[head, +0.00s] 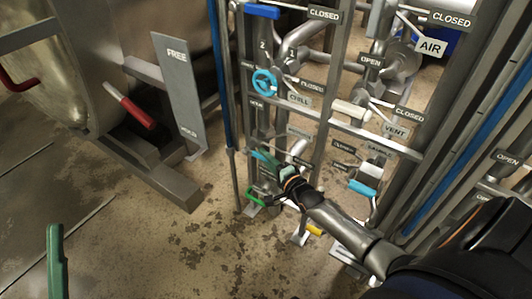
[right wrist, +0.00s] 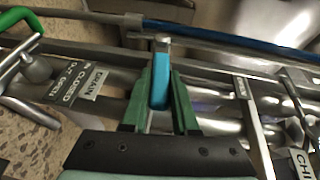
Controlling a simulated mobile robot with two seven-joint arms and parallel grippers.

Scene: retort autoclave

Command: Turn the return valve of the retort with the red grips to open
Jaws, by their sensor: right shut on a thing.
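The retort (head: 85,60) with red grips (head: 130,106) stands at the upper left in the head view. My right gripper (head: 268,160) reaches into the valve rack and is shut on a light-blue valve lever (head: 262,155). In the right wrist view the lever (right wrist: 160,75) stands between the two green fingers (right wrist: 160,110). The plate beside this lever is too small to read, so I cannot tell its name or the valve's setting. A green piece (head: 57,260) at the lower left looks like a finger of my left gripper; its opening is not shown.
The pipe rack (head: 318,120) has several close valves and plates, including CHILL (head: 300,99), VENT (head: 395,131) and DRAIN (right wrist: 89,82). A grey FREE plate (head: 178,85) stands left of the rack. The floor (head: 150,230) between is clear.

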